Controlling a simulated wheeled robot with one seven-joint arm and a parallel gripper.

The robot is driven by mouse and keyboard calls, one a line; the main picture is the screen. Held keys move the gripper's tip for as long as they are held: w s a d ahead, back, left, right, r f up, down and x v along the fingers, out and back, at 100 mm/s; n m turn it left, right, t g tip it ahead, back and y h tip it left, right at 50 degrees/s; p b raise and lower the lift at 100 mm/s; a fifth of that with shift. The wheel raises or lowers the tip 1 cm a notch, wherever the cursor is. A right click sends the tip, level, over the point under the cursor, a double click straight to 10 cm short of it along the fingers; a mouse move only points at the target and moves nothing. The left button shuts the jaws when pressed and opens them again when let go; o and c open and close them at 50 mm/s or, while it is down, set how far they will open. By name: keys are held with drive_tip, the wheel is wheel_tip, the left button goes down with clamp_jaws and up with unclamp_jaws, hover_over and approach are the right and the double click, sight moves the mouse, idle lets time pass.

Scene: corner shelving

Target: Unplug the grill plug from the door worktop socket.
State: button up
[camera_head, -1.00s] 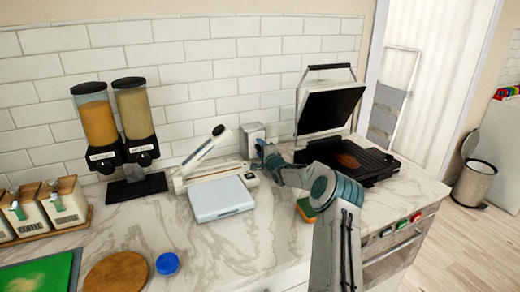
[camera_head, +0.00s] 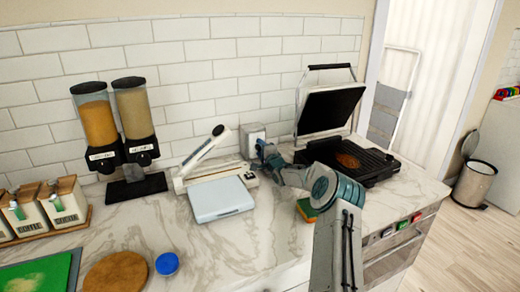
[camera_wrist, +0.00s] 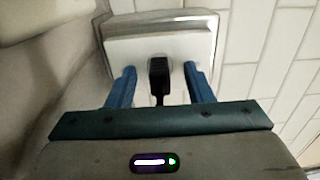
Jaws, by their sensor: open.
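The socket (camera_wrist: 190,28) is a white box on the tiled wall at the back of the worktop; it also shows in the head view (camera_head: 252,134), left of the grill. The grill plug (camera_wrist: 158,70) is black and sits in the socket face, with its cord hanging down. My gripper (camera_wrist: 158,80) is open, with one blue finger on each side of the plug and a gap on both sides. In the head view my gripper (camera_head: 264,148) is in front of the socket, and the plug is hidden there. The grill (camera_head: 355,160) stands open to the right.
A white sealer (camera_head: 212,168) with a raised arm and a pale blue flat box (camera_head: 221,199) lie just left of my gripper. A sponge (camera_head: 306,210) lies by my arm. Two dispensers (camera_head: 125,120) stand farther left. The worktop front middle is clear.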

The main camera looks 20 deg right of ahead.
idle(0.3)
clamp_jaws()
drive_tip(key=shift+s, duration=0.1)
drive_tip(key=shift+s+d+b, duration=0.15)
drive_tip(key=shift+s+b, duration=0.5)
drive_tip(key=shift+s, duration=2.3)
